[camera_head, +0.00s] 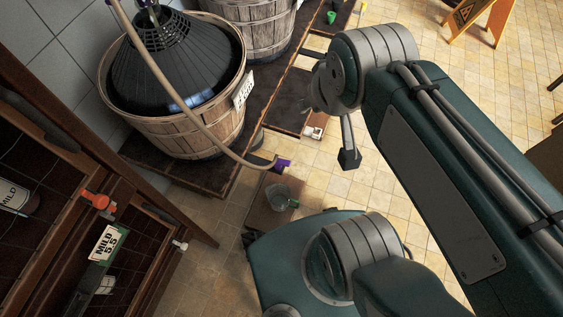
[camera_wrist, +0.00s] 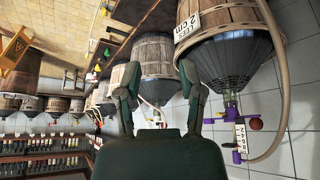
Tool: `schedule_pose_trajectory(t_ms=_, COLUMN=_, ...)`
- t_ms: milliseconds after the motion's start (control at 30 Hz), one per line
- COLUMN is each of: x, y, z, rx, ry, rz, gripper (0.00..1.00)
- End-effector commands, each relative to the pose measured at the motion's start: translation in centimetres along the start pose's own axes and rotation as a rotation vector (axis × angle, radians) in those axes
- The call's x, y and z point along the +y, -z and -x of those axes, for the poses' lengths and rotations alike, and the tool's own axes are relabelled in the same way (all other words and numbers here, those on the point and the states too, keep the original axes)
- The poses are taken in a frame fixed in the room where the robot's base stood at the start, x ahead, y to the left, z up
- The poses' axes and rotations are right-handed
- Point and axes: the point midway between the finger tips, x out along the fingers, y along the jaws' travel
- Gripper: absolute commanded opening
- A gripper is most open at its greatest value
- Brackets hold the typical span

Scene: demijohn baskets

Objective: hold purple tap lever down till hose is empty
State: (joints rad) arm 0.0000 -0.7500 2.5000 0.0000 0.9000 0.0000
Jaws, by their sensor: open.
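A purple tap piece (camera_head: 283,164) sits at the lower end of a tan hose (camera_head: 180,105) in the head view; its lever is too small to make out. The hose loops down from the neck of a dark demijohn (camera_head: 160,72) in a wooden basket. A clear container (camera_head: 286,189) stands just below the purple piece. In the wrist view, tilted upside down, purple fittings (camera_wrist: 236,157) show at a demijohn neck with the hose (camera_wrist: 284,90) beside them. My gripper (camera_wrist: 160,88) is open and empty, fingers apart. In the head view it is right of the purple piece, not touching it.
A second basket (camera_head: 255,28) stands behind the first on a dark low platform (camera_head: 268,110). A small white item (camera_head: 313,133) lies near the platform edge. A wooden shelf with bottles (camera_head: 95,245) is at left. A yellow floor sign (camera_head: 477,15) stands far back.

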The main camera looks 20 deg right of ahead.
Motion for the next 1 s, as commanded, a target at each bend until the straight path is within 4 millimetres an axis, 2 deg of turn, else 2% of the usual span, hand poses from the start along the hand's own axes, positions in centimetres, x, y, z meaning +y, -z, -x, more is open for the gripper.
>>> schedule_pose_trajectory(t_ms=200, x=0.0, y=0.0, z=0.0, rx=0.0, ry=0.0, rz=0.0, gripper=0.5)
schedule_pose_trajectory(t_ms=233, x=0.0, y=0.0, z=0.0, rx=0.0, ry=0.0, rz=0.0, gripper=0.41)
schedule_pose_trajectory(t_ms=267, x=0.0, y=0.0, z=0.0, rx=0.0, ry=0.0, rz=0.001, gripper=0.28)
schedule_pose_trajectory(t_ms=300, x=0.0, y=0.1, z=-0.1, rx=-0.002, ry=0.0, rz=0.006, gripper=0.1)
schedule_pose_trajectory(t_ms=333, x=0.0, y=0.1, z=-0.2, rx=-0.005, ry=-0.001, rz=0.015, gripper=0.0)
schedule_pose_trajectory(t_ms=567, x=0.1, y=2.0, z=-2.5, rx=-0.071, ry=-0.01, rz=0.218, gripper=0.0)
schedule_pose_trajectory(t_ms=1000, x=0.0, y=5.7, z=-10.6, rx=-0.242, ry=0.029, rz=0.791, gripper=0.0)
